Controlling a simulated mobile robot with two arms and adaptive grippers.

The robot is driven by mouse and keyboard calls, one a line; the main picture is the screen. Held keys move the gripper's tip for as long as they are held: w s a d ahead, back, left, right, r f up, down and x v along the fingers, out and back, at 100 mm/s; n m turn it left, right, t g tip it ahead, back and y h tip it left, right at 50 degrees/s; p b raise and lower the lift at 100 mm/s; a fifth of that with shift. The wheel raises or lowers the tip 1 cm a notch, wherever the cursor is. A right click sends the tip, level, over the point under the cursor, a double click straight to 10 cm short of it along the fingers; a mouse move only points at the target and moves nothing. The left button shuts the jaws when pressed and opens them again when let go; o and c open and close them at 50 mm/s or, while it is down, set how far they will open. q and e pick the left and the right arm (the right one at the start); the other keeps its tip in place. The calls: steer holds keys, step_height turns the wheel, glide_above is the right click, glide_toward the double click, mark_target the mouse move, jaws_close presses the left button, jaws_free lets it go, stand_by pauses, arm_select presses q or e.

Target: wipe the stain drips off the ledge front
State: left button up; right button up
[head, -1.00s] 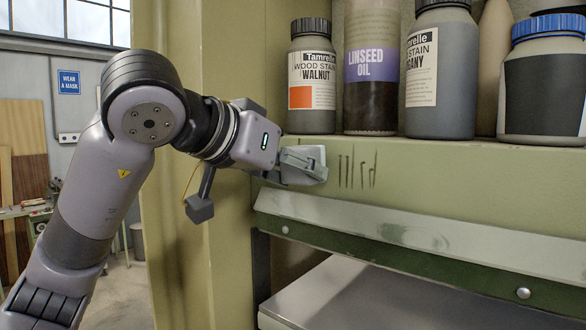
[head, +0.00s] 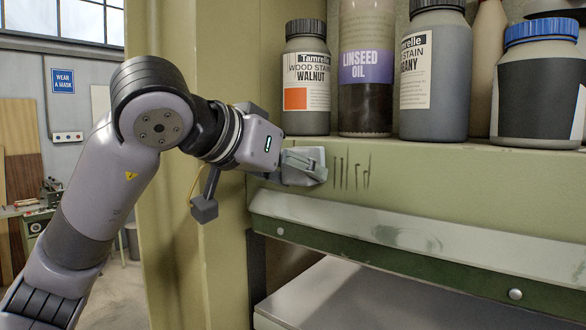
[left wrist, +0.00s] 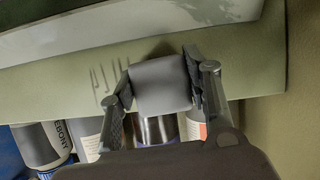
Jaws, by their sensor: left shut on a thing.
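Several thin dark stain drips (head: 351,170) run down the green ledge front (head: 450,180) under the bottles. They also show in the left wrist view (left wrist: 106,80). My left gripper (head: 303,166) is shut on a pale grey wiping pad (head: 317,157), just left of the drips in the head view. In the left wrist view the pad (left wrist: 160,86) sits between the two fingers, in front of the ledge face. I cannot tell if it touches the ledge. My right gripper is not in view.
Above the ledge stand a walnut stain bottle (head: 306,80), a linseed oil bottle (head: 366,75), a mahogany stain bottle (head: 434,75) and a blue-capped jar (head: 540,85). Below, a smudged pale metal strip (head: 400,235) juts out over the press opening.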

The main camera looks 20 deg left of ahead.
arm_select(q)
steer(key=shift+w+d, duration=0.1)
steer(key=shift+w, duration=0.15)
